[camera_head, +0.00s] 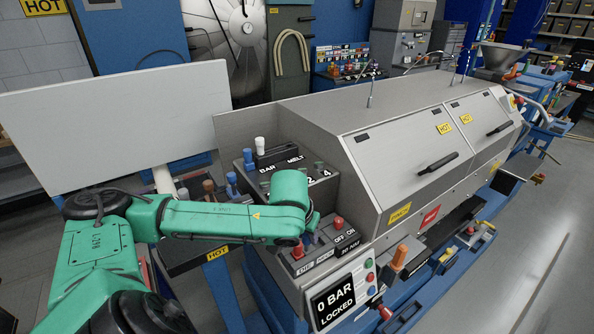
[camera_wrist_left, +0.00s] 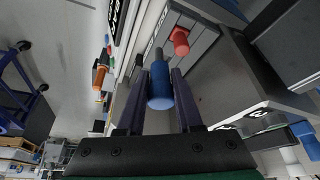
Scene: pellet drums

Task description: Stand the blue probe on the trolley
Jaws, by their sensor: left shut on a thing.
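My left gripper (camera_wrist_left: 160,95) is shut on a blue probe (camera_wrist_left: 159,85), a blue cylinder with a thin grey end, held between the two dark fingers. The grey end points toward a grey panel beside a red knob (camera_wrist_left: 181,41); I cannot tell whether it touches. In the head view my green left arm reaches over the control panels and its wrist mostly hides the probe. A dark stand with a HOT label (camera_head: 217,253), perhaps the trolley, is left of the machine under my arm. It carries a brown peg (camera_head: 209,189) and a blue peg (camera_head: 232,184). My right gripper is out of view.
The grey machine with HOT covers (camera_head: 410,150) fills the middle. Its melt panel (camera_head: 286,164) has a white peg (camera_head: 260,146) standing at its back. A red button (camera_head: 338,223) and a LOCKED display (camera_head: 332,301) are close to my wrist. Open floor (camera_head: 530,260) lies at right.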

